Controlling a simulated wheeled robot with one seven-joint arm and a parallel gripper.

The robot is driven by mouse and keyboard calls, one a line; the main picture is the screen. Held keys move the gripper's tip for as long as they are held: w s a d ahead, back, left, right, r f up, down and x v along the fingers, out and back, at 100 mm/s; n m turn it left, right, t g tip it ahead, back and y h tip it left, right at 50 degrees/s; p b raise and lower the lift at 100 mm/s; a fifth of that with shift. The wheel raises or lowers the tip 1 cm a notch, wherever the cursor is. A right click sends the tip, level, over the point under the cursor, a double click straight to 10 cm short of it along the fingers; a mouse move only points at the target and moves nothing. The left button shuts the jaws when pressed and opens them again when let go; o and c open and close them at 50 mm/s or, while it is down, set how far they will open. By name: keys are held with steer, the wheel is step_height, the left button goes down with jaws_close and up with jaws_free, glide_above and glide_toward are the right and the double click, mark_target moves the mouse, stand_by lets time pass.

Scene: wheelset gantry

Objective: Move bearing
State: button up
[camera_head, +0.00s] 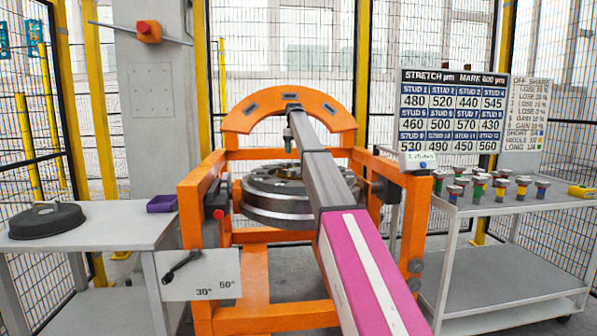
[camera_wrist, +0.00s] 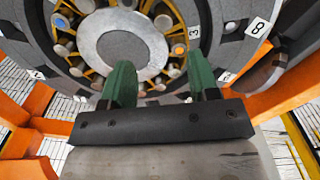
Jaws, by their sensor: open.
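A large grey metal wheel-like assembly (camera_head: 270,205) lies flat inside the orange gantry in the head view, partly hidden by my arm. In the wrist view its face (camera_wrist: 38,42) fills the top, with a pale grey central disc (camera_wrist: 118,40) ringed by round studs and yellow parts. I cannot tell which part is the bearing. My gripper (camera_wrist: 161,82) is open with two green fingers apart and nothing between them. The fingers overlap the ring's near side in the picture; contact cannot be told. In the head view the gripper (camera_head: 289,140) is above the assembly's back, mostly hidden.
The orange gantry (camera_head: 190,215) surrounds the assembly, with an arch behind. A left table (camera_head: 110,225) holds a black round cover (camera_head: 45,222) and a purple tray (camera_head: 162,203).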

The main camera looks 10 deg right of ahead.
steer(key=f, duration=1)
steer(key=shift+w+a+f, duration=0.1)
steer(key=shift+a+f, duration=0.15)
steer(key=shift+f, duration=0.1)
jaws_close()
